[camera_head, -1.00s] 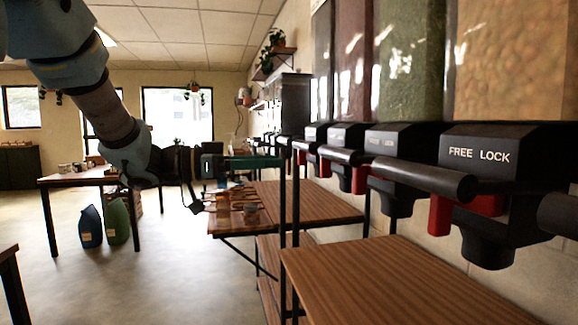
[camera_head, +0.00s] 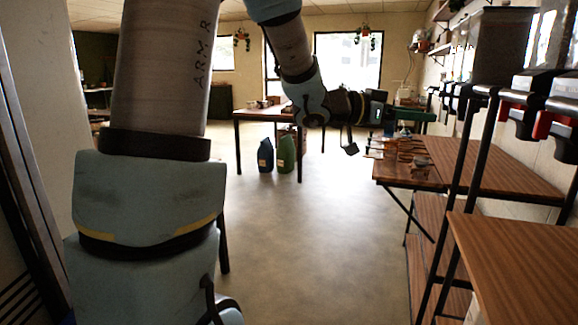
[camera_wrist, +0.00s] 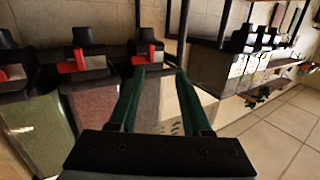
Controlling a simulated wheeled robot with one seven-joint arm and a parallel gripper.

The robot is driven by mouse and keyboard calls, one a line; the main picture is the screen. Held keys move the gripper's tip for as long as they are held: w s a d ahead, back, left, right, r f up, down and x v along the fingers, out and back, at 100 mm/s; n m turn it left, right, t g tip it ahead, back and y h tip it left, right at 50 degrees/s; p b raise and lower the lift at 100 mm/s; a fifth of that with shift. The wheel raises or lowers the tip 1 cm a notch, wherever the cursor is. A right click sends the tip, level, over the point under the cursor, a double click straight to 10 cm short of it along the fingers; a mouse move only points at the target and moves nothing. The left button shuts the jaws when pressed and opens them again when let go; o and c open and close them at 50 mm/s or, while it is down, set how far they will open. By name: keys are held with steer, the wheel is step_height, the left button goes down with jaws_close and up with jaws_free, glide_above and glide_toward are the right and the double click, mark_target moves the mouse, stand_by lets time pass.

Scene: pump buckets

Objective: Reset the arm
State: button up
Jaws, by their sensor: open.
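My arm reaches forward across the middle of the head view, and my gripper (camera_head: 430,116) points right, towards the wall side. Its green fingers appear in front of the far shelving in that view. In the wrist view my gripper (camera_wrist: 163,72) shows two green fingers apart, with nothing held between them. Dispensers with red levers (camera_wrist: 75,65) lie beyond and to the left of the fingers there.
Dispensers (camera_head: 540,105) line the right wall above wooden shelves (camera_head: 520,255) on black frames. A table (camera_head: 255,113) stands ahead, with a blue bag (camera_head: 265,155) and a green bag (camera_head: 286,152) below it. The floor (camera_head: 330,230) between is clear.

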steer(key=w+a+f+n+t+y, duration=0.4)
steer(key=w+a+n+t, duration=0.15)
steer(key=w+a, duration=0.25)
steer(key=w+a+f+n+t+y+p, duration=0.15)
steer(key=a+f+n+y, duration=0.5)
steer(key=a, duration=0.65)
steer(key=s+a+f+n+g+y, duration=0.2)
steer(key=s+a+f+g+y, duration=0.1)
steer(key=s+a, duration=0.4)
steer(key=s+a+f+n+g+y, duration=0.1)
steer(key=s+a+f+g+y, duration=0.2)
steer(key=s+a+f, duration=0.4)
steer(key=s+f+g, duration=0.1)
steer(key=s, duration=0.2)
steer(key=shift+s+f+n+g+p, duration=0.2)
steer(key=shift+s+n+g+p, duration=0.15)
steer(key=shift+n+g, duration=0.05)
